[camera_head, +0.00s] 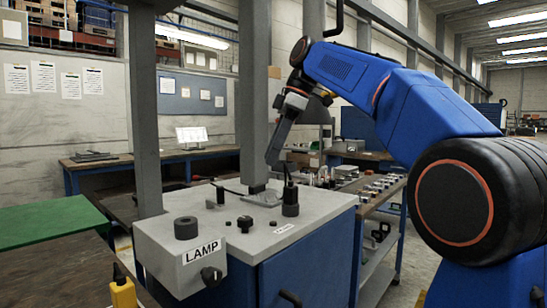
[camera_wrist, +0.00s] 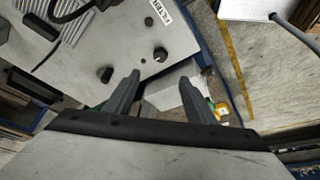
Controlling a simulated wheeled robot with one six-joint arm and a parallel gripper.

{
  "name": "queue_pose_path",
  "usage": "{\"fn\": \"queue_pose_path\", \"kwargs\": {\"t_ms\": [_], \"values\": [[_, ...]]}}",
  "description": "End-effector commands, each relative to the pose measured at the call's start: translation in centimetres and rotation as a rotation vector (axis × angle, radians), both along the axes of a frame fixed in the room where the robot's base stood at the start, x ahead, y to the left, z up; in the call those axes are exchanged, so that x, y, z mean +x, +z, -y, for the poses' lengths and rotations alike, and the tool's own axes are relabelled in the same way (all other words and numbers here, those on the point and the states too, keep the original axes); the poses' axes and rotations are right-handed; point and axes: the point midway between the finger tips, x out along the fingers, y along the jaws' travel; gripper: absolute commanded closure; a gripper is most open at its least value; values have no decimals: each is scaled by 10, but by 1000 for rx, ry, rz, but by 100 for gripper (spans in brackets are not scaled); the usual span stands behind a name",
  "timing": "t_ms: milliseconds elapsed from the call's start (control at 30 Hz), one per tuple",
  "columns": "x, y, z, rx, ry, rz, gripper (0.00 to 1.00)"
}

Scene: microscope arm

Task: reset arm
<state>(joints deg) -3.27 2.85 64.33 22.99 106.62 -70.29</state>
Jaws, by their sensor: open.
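My gripper (camera_wrist: 159,80) is open and empty, its two grey fingers spread in the wrist view. In the head view my gripper (camera_head: 272,158) points down above a grey-topped blue cabinet (camera_head: 322,208). In the wrist view a black knob (camera_wrist: 160,54) lies just beyond the fingers, and another knob (camera_wrist: 106,74) is beside the left finger. Which part is the microscope arm is unclear.
A grey box labelled LAMP (camera_head: 185,255) projects from the cabinet's front. Grey columns (camera_head: 254,90) rise at the left and behind the top. A bench with several small parts (camera_head: 370,187) stands to the right. A green tabletop (camera_head: 50,220) is at left.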

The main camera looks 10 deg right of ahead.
Motion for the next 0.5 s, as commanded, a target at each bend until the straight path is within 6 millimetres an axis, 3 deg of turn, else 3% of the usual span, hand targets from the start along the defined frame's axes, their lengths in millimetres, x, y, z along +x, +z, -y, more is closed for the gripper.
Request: {"fn": "queue_pose_path", "kwargs": {"t_ms": [333, 500], "values": [[-4, -3, 2, -2, -27, -2, 50], [-28, -24, 12, -14, -166, -19, 50]]}}
